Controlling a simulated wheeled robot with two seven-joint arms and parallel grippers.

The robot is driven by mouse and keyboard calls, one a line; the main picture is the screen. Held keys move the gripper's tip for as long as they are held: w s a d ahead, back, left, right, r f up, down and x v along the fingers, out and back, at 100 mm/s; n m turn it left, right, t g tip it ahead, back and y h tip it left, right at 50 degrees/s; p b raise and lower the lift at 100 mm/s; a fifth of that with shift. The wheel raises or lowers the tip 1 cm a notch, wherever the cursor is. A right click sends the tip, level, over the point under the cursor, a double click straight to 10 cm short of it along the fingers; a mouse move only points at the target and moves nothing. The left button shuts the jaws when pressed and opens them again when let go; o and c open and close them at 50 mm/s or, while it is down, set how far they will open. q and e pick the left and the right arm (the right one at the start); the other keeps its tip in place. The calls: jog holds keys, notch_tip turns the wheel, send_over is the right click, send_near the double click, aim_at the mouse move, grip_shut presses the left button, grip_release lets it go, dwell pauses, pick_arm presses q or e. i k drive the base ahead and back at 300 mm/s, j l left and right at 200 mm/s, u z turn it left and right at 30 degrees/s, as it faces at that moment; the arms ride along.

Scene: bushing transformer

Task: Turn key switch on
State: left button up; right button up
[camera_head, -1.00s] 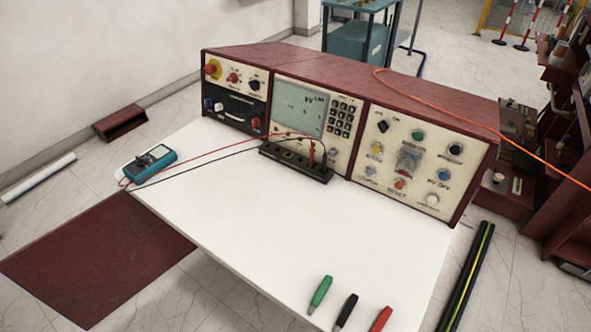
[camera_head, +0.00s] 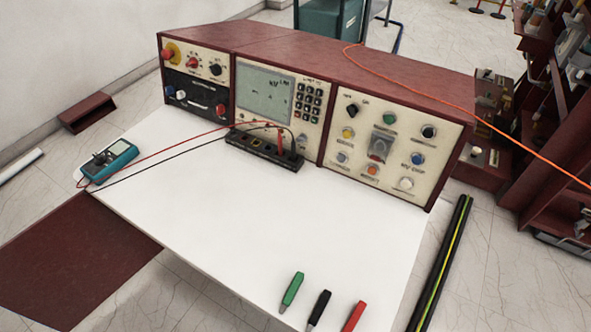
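A long control console (camera_head: 300,50) with a dark red housing stands along the back of a white table (camera_head: 235,225). Its right panel (camera_head: 400,140) carries several knobs and buttons. A black rotary knob (camera_head: 351,110) at that panel's upper left looks like the key switch, but its label is too small to read surely. A green button (camera_head: 389,118) and another black knob (camera_head: 428,132) sit to its right. The left panel (camera_head: 215,70) also has a black knob and a red one. Neither of my grippers shows in the head view.
A teal multimeter (camera_head: 109,160) lies at the table's left, with red and black leads running to a black terminal block (camera_head: 264,149). Green (camera_head: 291,291), black (camera_head: 319,309) and red (camera_head: 354,317) probes lie at the front edge. An orange cable (camera_head: 440,98) crosses the console's right. The table's middle is clear.

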aim_at(351, 112)
jog(key=j, duration=1.6)
jog(key=k+u, duration=0.05)
